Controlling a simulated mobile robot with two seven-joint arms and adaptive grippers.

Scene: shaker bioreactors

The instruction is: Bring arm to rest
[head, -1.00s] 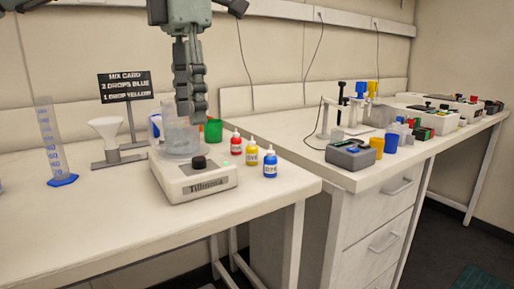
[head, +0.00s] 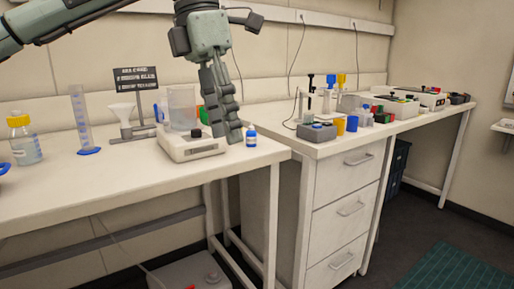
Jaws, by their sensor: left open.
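My left arm comes in from the upper left. My left gripper (head: 229,138) points down, open and empty as far as I can see, in front of the right part of the shaker (head: 192,147) and left of the blue dropper bottle (head: 251,136). The clear beaker (head: 181,105) stands on the shaker. The gripper hides the place where the red and yellow bottles showed. I cannot tell whether the fingers touch anything. My right gripper is out of view.
The mix card sign (head: 137,79), funnel on a stand (head: 123,113), measuring cylinder (head: 82,122) and yellow-capped bottle (head: 24,140) stand to the left. A second bench (head: 318,148) to the right holds pipettes and devices. The left bench's front is clear.

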